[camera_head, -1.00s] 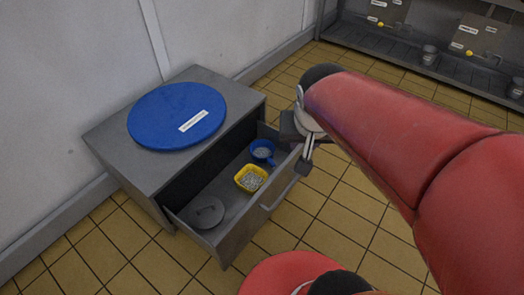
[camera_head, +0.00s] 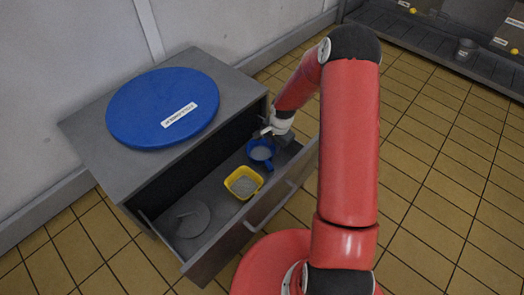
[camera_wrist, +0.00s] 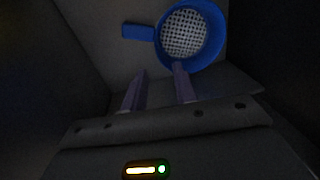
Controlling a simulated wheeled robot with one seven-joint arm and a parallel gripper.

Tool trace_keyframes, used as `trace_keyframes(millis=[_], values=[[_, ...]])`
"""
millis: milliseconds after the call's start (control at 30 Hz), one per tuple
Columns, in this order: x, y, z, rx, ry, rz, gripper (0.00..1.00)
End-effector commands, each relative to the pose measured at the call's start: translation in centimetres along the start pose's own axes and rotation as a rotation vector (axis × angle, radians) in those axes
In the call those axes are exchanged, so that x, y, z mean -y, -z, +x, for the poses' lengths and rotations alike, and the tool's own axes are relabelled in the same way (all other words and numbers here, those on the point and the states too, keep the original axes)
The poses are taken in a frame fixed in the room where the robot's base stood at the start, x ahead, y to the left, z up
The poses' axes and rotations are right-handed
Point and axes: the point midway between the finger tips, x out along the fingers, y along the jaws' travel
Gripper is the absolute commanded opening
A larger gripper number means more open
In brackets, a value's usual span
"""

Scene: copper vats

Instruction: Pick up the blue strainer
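The blue strainer (camera_head: 260,148) lies in the open drawer, at its right end in the head view, with a grey mesh and a short handle. In the wrist view the strainer (camera_wrist: 187,35) is at the top, its handle pointing left. My gripper (camera_head: 271,130) is at the strainer's far side in the head view, partly hidden by my arm. In the wrist view my gripper (camera_wrist: 159,70) has its two fingers apart with nothing between them. The right fingertip overlaps the strainer's lower rim in the picture; I cannot tell whether they touch.
A yellow square strainer (camera_head: 243,182) and a grey round lid (camera_head: 186,219) lie in the same drawer (camera_head: 215,214). A large blue disc (camera_head: 150,118) with a label lies on the cabinet top (camera_head: 235,84). Drawer walls stand close around my gripper. Tiled floor is free at right.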

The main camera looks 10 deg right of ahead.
Motion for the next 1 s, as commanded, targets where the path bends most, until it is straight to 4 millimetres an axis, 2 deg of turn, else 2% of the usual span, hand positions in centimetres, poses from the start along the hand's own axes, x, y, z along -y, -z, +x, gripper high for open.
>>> trace_keyframes(millis=[367,600,733,933,1000], values=[[-0.1,-0.2,4.4,0.009,0.0,0.016,0.29],[-0.1,-0.3,7.9,0.009,0.0,0.015,0.29],[-0.1,-0.3,8.6,0.008,0.001,0.015,0.29],[0.0,-0.3,8.6,0.007,0.001,0.015,0.29],[0.0,-0.3,8.6,0.007,0.001,0.015,0.21]])
